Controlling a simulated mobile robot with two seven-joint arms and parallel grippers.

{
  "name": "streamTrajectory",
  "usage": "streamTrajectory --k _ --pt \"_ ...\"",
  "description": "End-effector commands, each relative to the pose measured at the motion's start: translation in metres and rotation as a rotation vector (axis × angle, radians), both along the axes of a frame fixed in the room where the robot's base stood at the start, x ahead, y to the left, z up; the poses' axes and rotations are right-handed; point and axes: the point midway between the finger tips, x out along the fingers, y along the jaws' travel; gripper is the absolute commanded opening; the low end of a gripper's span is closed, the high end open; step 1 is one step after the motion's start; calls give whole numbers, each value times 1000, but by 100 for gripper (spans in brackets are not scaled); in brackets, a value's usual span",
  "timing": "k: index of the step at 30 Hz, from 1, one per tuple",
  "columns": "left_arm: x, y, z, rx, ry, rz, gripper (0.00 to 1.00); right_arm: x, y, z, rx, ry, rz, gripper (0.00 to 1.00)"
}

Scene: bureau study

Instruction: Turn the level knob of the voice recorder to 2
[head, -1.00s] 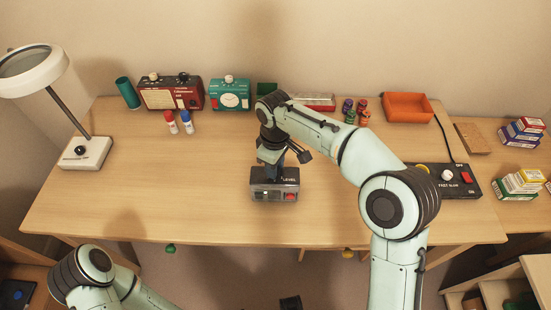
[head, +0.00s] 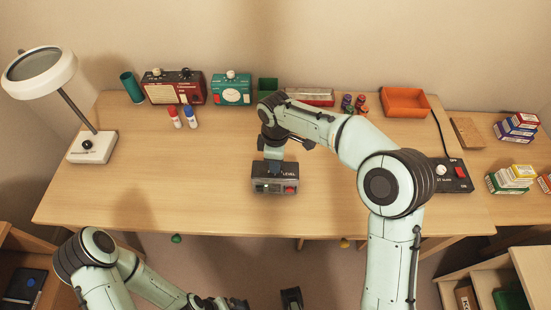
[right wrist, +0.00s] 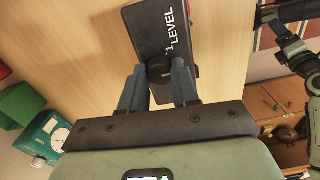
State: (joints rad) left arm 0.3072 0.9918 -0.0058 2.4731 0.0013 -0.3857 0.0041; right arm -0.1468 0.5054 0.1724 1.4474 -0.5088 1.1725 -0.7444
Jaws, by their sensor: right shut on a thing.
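The voice recorder (head: 262,180) is a small dark box near the desk's front edge, with a red button and the word LEVEL on top. In the right wrist view its dark face (right wrist: 150,25) shows LEVEL and a digit 1 beside the knob. The round black level knob (right wrist: 158,66) sits between the fingertips of my right gripper (right wrist: 159,78), which is shut on it. In the head view my right gripper (head: 273,168) comes down on the recorder from above and hides the knob.
A red radio (head: 174,87), a teal box with a dial (head: 231,89) and an orange tray (head: 405,102) stand along the back. A black control box (head: 452,175) is at right. The desk's left middle is clear.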

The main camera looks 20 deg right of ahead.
Motion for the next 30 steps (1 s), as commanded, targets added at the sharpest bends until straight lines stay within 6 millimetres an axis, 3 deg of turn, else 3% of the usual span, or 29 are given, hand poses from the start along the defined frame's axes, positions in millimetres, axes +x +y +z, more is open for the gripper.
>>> streamTrajectory --k 5,6,8,9,20,23,30 --pt "0 0 0 0 0 0 100 0 0 1 1 -1 -1 0" --pt "0 0 0 0 0 0 100 0 0 1 1 -1 -1 34" --pt "0 0 0 0 0 0 100 0 0 1 1 -1 -1 53" --pt "0 0 0 0 0 0 100 0 0 0 1 -1 -1 57" --pt "0 0 1 0 0 0 100 0 0 6 0 -2 -1 57" --pt "1 0 3 0 -1 0 100 1 0 21 0 -4 -2 57" --pt "5 0 13 0 -6 0 100 1 1 76 3 -7 -1 57"
